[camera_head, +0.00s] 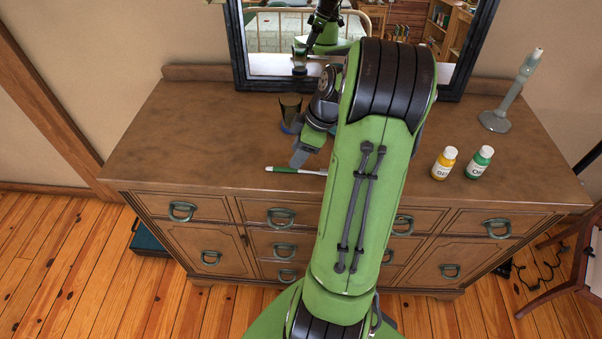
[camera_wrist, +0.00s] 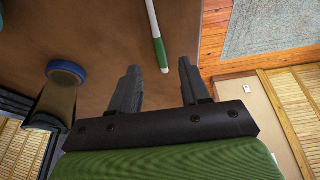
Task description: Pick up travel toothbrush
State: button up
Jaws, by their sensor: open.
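The travel toothbrush (camera_head: 292,170) lies on the brown dresser top, near its front edge. It is white with a green end. In the wrist view the toothbrush (camera_wrist: 157,38) lies beyond the fingertips, its green end pointing toward the gap between them, and its far end is cut off by the picture's top edge. My gripper (camera_head: 299,157) is just above the dresser, close to the toothbrush, and my arm hides part of the brush's right side. In the wrist view my gripper (camera_wrist: 160,70) is open with nothing between its fingers.
A dark cup (camera_head: 290,108) with a blue base stands behind my gripper; it also shows at the left of the wrist view (camera_wrist: 58,95). A yellow bottle (camera_head: 445,162), a green bottle (camera_head: 479,162) and a candlestick (camera_head: 497,120) stand right. A mirror (camera_head: 241,45) is behind. The dresser's left top (camera_head: 190,130) is clear.

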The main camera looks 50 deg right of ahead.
aim_at(287, 169)
jog(key=b+x, duration=0.1)
jog(key=x, duration=0.4)
grip_shut()
